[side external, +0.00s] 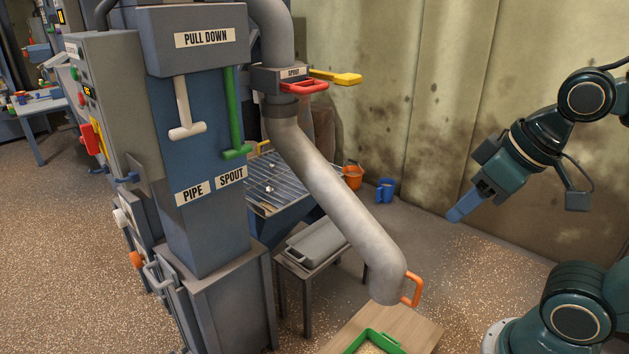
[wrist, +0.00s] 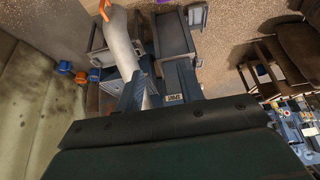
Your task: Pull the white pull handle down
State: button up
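The white pull handle (side external: 186,110) is a T-shaped bar hanging upright below the PULL DOWN label on the blue-grey column, above the PIPE label. A longer green pull handle (side external: 233,120) hangs beside it on the right, above the SPOUT label. My gripper (side external: 456,215) is in the air at the right, far from the white handle, with the big pipe between them. In the wrist view my gripper's two blue fingers (wrist: 156,84) stand apart with nothing clearly held between them. I cannot make out the white handle in the wrist view.
A thick grey pipe (side external: 335,185) with an orange handle (side external: 412,289) slopes down between my gripper and the column. Red (side external: 304,87) and yellow (side external: 336,76) levers stick out near its top. Open air surrounds my gripper before the stained wall.

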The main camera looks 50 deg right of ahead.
jog(key=shift+o, duration=0.8)
jog(key=w+r+n+t+h, duration=0.2)
jog(key=w+n+t, duration=0.15)
jog(key=w, duration=1.35)
jog(key=w+r+n+t+h, duration=0.1)
jog(key=w+r+n+t, duration=0.25)
jog(key=w, duration=1.35)
jog(key=n+t+y, duration=0.3)
jog(key=n+t, duration=0.5)
jog(key=n, duration=0.3)
send_near(180, 137)
jog(key=r+v, duration=0.1)
jog(key=v, duration=0.1)
jog(key=shift+s+f, duration=0.25)
jog(key=shift+f, duration=0.05)
jog(key=shift+x, duration=6.9)
